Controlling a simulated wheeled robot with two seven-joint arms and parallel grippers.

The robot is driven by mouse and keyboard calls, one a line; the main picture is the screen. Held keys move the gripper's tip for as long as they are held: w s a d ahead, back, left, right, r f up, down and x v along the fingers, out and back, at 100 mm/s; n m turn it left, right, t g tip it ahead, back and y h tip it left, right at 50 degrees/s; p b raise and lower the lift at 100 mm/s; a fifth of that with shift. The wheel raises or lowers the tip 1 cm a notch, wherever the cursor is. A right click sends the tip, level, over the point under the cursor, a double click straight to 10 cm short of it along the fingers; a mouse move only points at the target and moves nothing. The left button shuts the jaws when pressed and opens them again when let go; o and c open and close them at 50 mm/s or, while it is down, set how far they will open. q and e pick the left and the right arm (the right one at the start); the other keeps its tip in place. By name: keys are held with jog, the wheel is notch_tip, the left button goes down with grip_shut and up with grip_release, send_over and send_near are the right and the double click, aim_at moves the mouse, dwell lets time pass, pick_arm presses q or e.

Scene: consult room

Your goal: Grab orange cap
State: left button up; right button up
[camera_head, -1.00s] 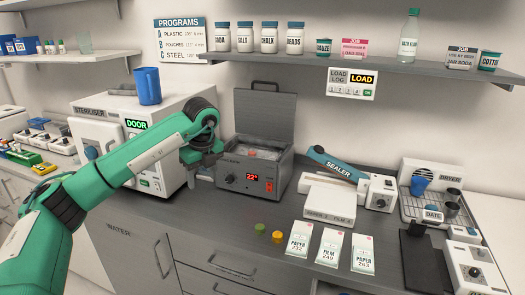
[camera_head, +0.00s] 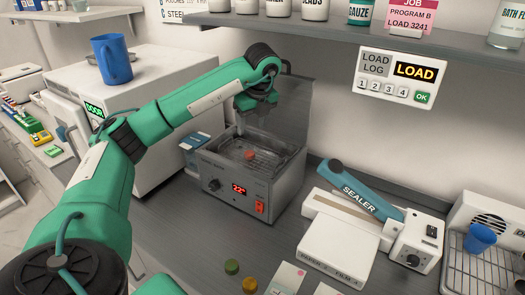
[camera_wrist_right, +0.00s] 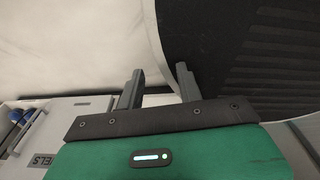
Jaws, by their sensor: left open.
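A small orange-red cap (camera_head: 249,155) lies inside the open grey bath (camera_head: 232,189), on or in its tray. My left gripper (camera_head: 241,131) is open and hangs above the bath's back part, pointing down, just above and behind the cap. It appears empty and apart from the cap. A green cap (camera_head: 232,266) and a yellow-brown cap (camera_head: 249,285) lie on the counter in front of the bath. My right gripper (camera_wrist_right: 158,80) shows in the right wrist view with its two fingers apart and nothing between them.
The bath's raised lid (camera_head: 286,108) stands behind my left gripper. The steriliser (camera_head: 140,88) with a blue mug (camera_head: 111,60) on top is to the left. The sealer (camera_head: 352,196) and a drying rack (camera_head: 483,265) are to the right. A shelf (camera_head: 330,33) runs above.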

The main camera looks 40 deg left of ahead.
pick_arm(q)
jog(key=p, duration=0.2)
send_over(250, 156)
jog(key=s+d, duration=0.1)
jog(key=f, duration=0.7)
jog(key=shift+s+d+f, duration=0.15)
jog(key=shift+d+f, duration=0.05)
jog(key=shift+f, duration=0.3)
jog(key=shift+a+f+p, duration=0.1)
jog(key=shift+f+p, duration=0.35)
jog(key=shift+f, duration=0.1)
jog(key=x, duration=0.2)
jog(key=p+x, duration=0.1)
jog(key=shift+w+f, duration=0.35)
jog(key=shift+w, duration=0.05)
jog(key=shift+f, duration=0.3)
jog(key=c, duration=1.2)
jog(key=shift+o, duration=0.2)
